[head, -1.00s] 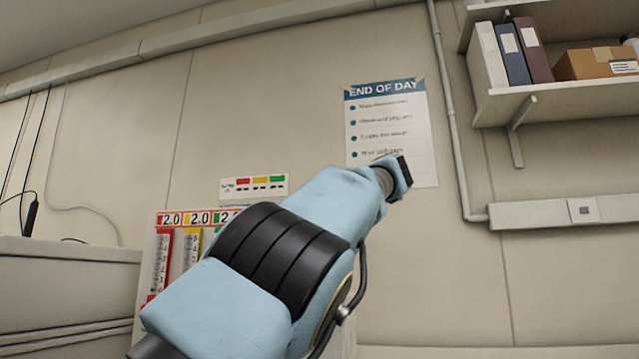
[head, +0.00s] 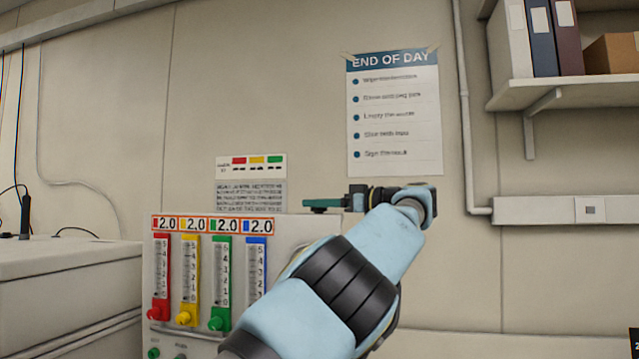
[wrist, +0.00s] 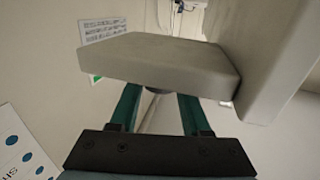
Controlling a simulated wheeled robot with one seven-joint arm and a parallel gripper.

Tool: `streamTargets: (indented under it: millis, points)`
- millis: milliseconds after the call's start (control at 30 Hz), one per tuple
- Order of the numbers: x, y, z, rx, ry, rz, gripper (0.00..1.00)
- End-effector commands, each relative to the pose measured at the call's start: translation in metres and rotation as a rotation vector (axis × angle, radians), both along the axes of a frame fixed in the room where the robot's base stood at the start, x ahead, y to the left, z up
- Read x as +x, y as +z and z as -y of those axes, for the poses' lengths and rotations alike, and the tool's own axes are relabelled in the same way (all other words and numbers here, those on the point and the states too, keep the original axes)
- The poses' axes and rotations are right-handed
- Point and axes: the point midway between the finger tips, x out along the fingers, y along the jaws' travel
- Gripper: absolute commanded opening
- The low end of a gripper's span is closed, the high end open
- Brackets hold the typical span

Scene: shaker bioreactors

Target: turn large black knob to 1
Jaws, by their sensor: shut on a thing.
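My gripper (head: 325,204) is above the right part of the flow-meter panel (head: 280,230) in the head view, pointing left. In the wrist view its two green fingers (wrist: 160,108) reach behind a pale block (wrist: 158,58) that hides their tips. A small dark thing (wrist: 158,91) shows between the fingers under that block; I cannot tell what it is. No large black knob can be made out in either view. The panel carries red, yellow, green and blue scales, each with a 2.0 display. My forearm covers the panel's lower right.
A pale cabinet (head: 60,260) stands left of the panel. An END OF DAY poster (head: 395,115) and a small text sign (head: 250,185) are on the wall behind. A shelf (head: 560,92) with binders is at upper right.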

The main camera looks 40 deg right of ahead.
Motion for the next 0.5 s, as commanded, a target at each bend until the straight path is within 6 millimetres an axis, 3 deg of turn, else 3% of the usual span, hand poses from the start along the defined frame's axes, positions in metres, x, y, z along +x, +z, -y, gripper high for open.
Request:
streamTargets:
  millis: [500]
  points:
    - [0.0017, 0.0000, -0.0009, 0.000, 0.065, 0.000, 0.00]
